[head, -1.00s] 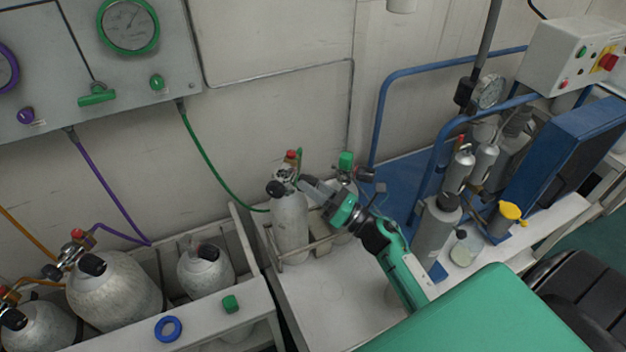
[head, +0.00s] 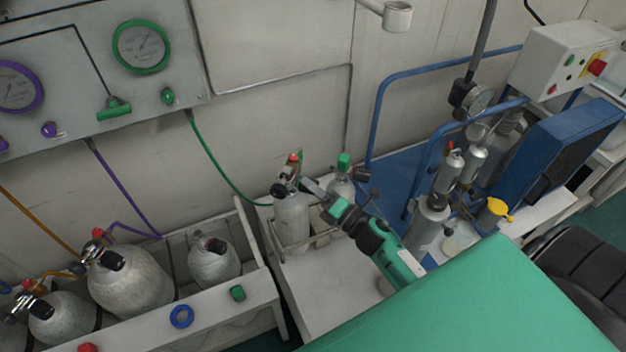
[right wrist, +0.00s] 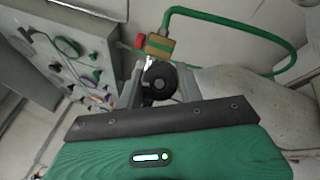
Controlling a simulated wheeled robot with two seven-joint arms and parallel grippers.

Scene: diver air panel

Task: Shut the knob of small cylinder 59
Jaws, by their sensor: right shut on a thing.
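A small grey cylinder (head: 291,222) stands upright in a low rack on the bench, with a green hose at its valve. No number is readable on it. My right gripper (head: 308,186) reaches its valve from the right. In the right wrist view, my right gripper (right wrist: 158,88) is shut on a round black knob (right wrist: 159,79), one finger on each side. A brass block with a red cap (right wrist: 154,43) sits just beyond the knob. A second small cylinder (head: 342,187) with a green cap stands behind, partly hidden by my gripper. My left gripper is not in view.
Larger cylinders (head: 130,275) stand in a trough at the left. A gauge panel (head: 90,70) hangs on the wall above. A blue-railed cart with a compressor (head: 560,145) stands at the right. The bench in front of the rack is mostly clear.

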